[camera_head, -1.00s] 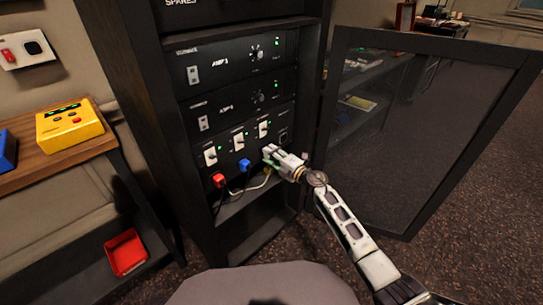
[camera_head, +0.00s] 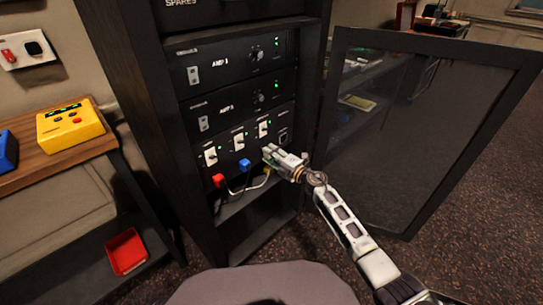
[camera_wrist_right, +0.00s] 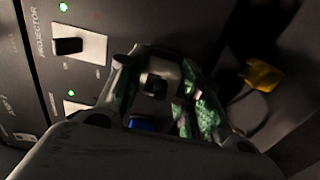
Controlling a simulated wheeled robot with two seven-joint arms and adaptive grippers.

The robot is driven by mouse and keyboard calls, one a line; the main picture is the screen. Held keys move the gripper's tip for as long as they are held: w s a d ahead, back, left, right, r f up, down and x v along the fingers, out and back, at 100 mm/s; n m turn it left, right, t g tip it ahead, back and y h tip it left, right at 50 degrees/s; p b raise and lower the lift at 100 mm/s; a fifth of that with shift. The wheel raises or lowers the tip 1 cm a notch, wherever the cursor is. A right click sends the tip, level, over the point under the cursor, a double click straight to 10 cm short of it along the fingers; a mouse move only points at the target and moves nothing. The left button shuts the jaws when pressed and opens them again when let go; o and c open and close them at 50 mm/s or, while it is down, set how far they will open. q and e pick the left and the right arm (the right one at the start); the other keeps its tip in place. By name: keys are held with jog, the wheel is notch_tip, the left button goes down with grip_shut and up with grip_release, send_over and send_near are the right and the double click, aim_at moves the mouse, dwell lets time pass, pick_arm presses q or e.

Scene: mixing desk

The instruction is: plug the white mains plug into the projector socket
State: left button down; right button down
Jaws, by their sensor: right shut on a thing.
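My right gripper (camera_head: 268,153) is at the lower panel of the rack, below the rightmost switch (camera_head: 263,130). In the right wrist view, the word PROJECTOR stands beside that switch (camera_wrist_right: 80,44). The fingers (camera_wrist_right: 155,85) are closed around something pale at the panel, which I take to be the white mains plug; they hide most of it. A pale cable (camera_head: 255,187) runs beneath the gripper. The projector socket is hidden behind the gripper, so I cannot tell whether the plug touches or enters it. My left gripper is out of view.
A red plug (camera_head: 218,181) and a blue plug (camera_head: 245,164) sit in the panel to the left. A small yellow piece (camera_wrist_right: 262,75) on a thin cable hangs beside the gripper. The open rack door (camera_head: 420,130) stands close on the right. A shelf with a yellow device (camera_head: 70,125) is left.

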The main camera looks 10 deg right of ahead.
jog(key=shift+w+a, duration=0.3)
jog(key=shift+w, duration=0.1)
dwell(0.4)
jog(key=c, duration=0.9)
grip_release()
jog(key=shift+s+d, duration=0.1)
jog(key=v, duration=1.1)
jog(key=shift+s+d, duration=0.2)
jog(key=shift+s, duration=0.05)
